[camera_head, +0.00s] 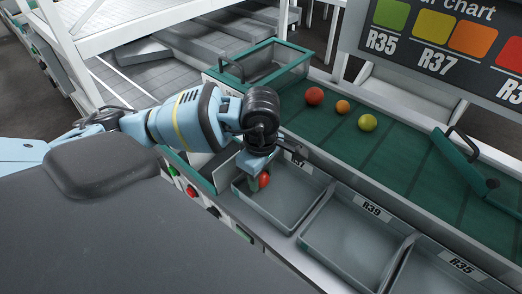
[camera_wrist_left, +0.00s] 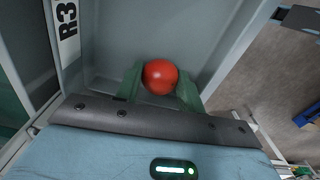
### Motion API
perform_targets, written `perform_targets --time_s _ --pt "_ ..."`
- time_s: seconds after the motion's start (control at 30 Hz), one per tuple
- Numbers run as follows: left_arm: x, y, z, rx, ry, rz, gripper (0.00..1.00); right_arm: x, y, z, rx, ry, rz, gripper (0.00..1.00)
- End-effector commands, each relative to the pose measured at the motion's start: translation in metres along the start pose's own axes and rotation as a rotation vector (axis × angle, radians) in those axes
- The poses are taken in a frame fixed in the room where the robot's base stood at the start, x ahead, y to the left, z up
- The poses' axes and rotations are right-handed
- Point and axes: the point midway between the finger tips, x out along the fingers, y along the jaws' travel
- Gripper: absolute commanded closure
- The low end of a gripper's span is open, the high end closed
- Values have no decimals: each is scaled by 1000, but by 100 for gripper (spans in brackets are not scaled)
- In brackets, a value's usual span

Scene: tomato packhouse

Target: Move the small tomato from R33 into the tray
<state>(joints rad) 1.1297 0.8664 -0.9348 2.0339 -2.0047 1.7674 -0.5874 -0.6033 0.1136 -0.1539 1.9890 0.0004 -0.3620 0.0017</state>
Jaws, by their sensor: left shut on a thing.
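My left gripper (camera_head: 258,182) is shut on a red tomato (camera_head: 264,179), low over the left end of the nearest grey bin (camera_head: 303,204). In the left wrist view the tomato (camera_wrist_left: 160,76) sits between the two green fingers (camera_wrist_left: 160,92), with grey bin walls around it. I cannot tell whether it touches the bin floor. That bin's label (camera_head: 296,159) is partly hidden by my gripper; the wrist view shows only "R3". No label reading R33 is readable. My right gripper is not in view.
Grey bins labelled R39 (camera_head: 373,211) and R35 (camera_head: 460,265) continue to the right and look empty. Behind them, a green belt (camera_head: 390,160) carries a red tomato (camera_head: 314,96), an orange one (camera_head: 343,107) and a yellow-green one (camera_head: 368,122). A colour chart (camera_head: 450,38) stands behind.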

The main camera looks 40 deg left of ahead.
Motion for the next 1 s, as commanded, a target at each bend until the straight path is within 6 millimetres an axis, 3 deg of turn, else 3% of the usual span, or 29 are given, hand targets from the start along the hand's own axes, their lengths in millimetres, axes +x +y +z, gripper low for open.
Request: perform_targets --time_s 0.7,0.73,0.9,1.0 --pt "9 0 0 0 0 0 73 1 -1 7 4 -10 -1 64" --pt "9 0 0 0 0 1 58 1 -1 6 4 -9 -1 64" --pt "9 0 0 0 0 1 36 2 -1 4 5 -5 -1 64" --pt "9 0 0 0 0 1 36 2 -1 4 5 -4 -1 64"
